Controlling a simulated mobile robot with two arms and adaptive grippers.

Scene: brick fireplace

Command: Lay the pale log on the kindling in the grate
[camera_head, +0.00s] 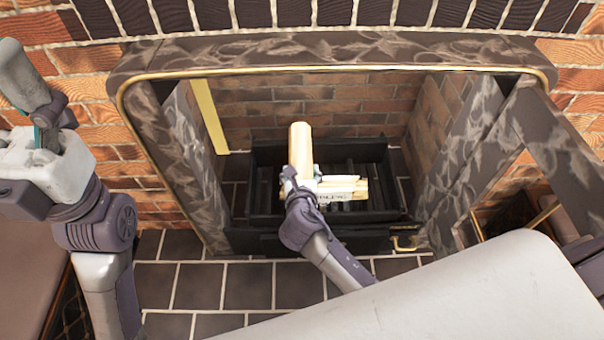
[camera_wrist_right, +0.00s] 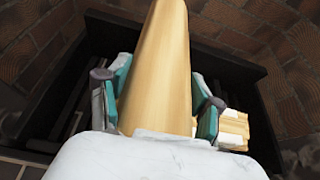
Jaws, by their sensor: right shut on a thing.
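The pale log (camera_head: 301,150) is held in my right gripper (camera_head: 303,186), over the open black grate (camera_head: 268,150) inside the fireplace. In the right wrist view the log (camera_wrist_right: 158,70) runs away from the camera between the teal-padded fingers of that gripper (camera_wrist_right: 160,95). The kindling (camera_head: 345,186), a bundle of pale sticks, lies in the grate just right of the gripper. Part of it shows behind the right finger in the wrist view (camera_wrist_right: 234,128). The gripper hides whether log and kindling touch. My left gripper (camera_head: 38,138) is at the far left, outside the fireplace, its jaws unclear.
A dark marbled surround (camera_head: 330,48) with a brass edge frames the opening. An open marbled door (camera_head: 565,145) stands at the right. The dark tiled hearth (camera_head: 245,287) in front is clear.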

